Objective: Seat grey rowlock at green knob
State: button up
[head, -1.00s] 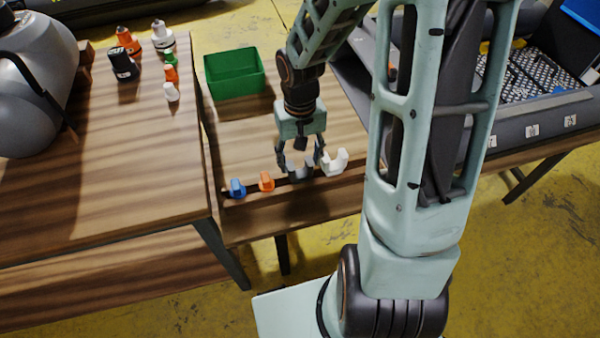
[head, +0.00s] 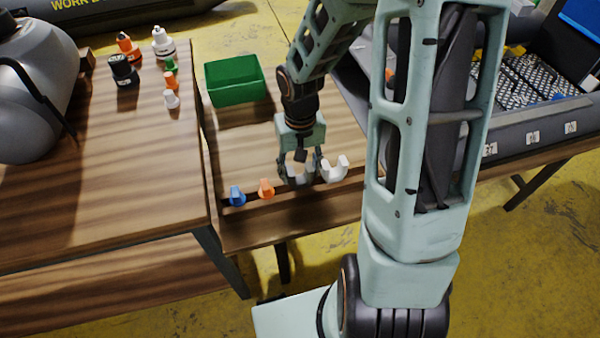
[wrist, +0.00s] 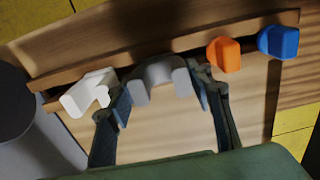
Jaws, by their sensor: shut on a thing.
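The grey rowlock (wrist: 158,78) is a U-shaped piece standing in the slot of a wooden rack; it also shows in the head view (head: 299,178). My gripper (wrist: 162,97) is shut on it, with one finger on each side; in the head view my gripper (head: 301,172) points down at the rack. The rowlock still appears to be at the slot, and its lower part is hidden. No green knob shows clearly on the boat.
A white rowlock (head: 334,168) stands close beside my gripper. Orange (head: 266,188) and blue (head: 237,195) pieces stand farther left in the rack. A green bin (head: 235,82) is behind. A dark grey boat (head: 510,142) with white labels lies at the right.

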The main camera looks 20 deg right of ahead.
aim_at(300, 180)
notch_tip(300, 180, up, 11)
jog(key=p, duration=0.3)
jog(key=shift+f, duration=0.2)
jog(key=shift+p, duration=0.3)
jog(key=w+r+p, duration=0.1)
jog(key=p, duration=1.1)
jog(key=shift+w+a+r+p, duration=0.2)
jog(key=shift+w+r+p, duration=0.15)
jog(key=shift+r+p, duration=0.05)
jog(key=shift+p, duration=0.85)
jog(key=p, duration=0.3)
jog(key=shift+s+f, duration=0.15)
jog(key=shift+f, duration=0.2)
